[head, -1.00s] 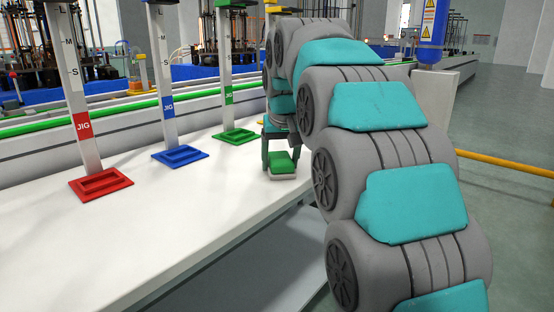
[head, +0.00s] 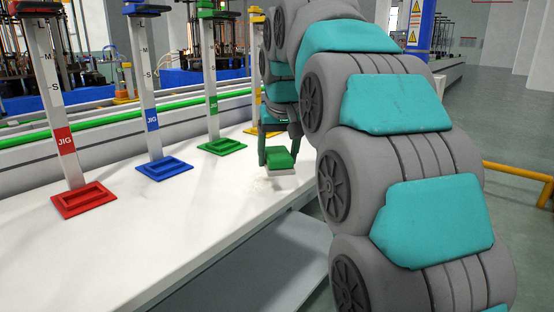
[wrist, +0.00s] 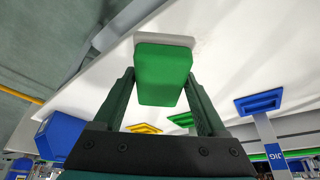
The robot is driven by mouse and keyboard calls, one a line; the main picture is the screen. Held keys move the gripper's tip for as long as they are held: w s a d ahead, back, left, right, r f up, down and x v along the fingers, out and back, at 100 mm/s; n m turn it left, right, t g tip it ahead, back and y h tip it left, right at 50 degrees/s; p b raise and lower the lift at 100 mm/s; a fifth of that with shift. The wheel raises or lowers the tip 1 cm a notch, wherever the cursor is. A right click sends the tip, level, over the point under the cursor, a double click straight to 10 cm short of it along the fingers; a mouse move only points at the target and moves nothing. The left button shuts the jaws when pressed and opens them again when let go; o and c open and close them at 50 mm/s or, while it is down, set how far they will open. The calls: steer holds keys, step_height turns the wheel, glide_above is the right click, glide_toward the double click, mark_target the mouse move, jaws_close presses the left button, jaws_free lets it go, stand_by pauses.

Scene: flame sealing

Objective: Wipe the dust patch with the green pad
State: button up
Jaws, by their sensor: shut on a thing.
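The green pad (head: 280,158), with a pale layer under its green block, is held between the two dark fingers of my gripper (head: 279,148). The gripper is shut on it above the white table, near the table's front edge. In the wrist view the pad (wrist: 163,72) sits between the fingers of my gripper (wrist: 160,85), its pale layer at the far end. A faint, speckled dust patch (head: 261,184) lies on the table, just below and left of the pad in the head view. I cannot tell whether the pad touches the table.
JIG stands with red (head: 83,199), blue (head: 164,168) and green (head: 222,147) bases stand in a row along the table (head: 150,235). A yellow stand (head: 257,60) is partly hidden behind my arm. The table front left of the pad is clear.

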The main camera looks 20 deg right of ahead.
steer(key=shift+r+p, duration=0.5)
steer(key=shift+r, duration=0.8)
steer(key=shift+a, duration=0.1)
